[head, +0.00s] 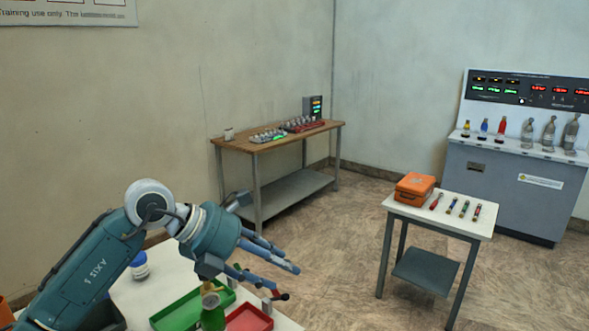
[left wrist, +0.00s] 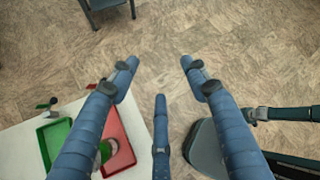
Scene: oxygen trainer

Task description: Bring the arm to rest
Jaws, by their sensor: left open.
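My left arm comes in from the left in the head view. Its left gripper (head: 288,281) is open and empty, the fingers pointing right above the near white table's edge. In the left wrist view the gripper (left wrist: 159,76) shows its three blue fingers spread apart, with nothing between them and bare floor beyond. My right gripper does not show in the head view, and I cannot make it out in the left wrist view.
The near white table (head: 150,295) holds a green tray (head: 172,318), a red tray (head: 262,318), a green bottle (head: 213,318) and a white jar (head: 139,270). A side table (head: 400,208) carries an orange case (head: 415,186). A wooden bench (head: 237,142) and grey console (head: 490,185) stand behind. Floor between is clear.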

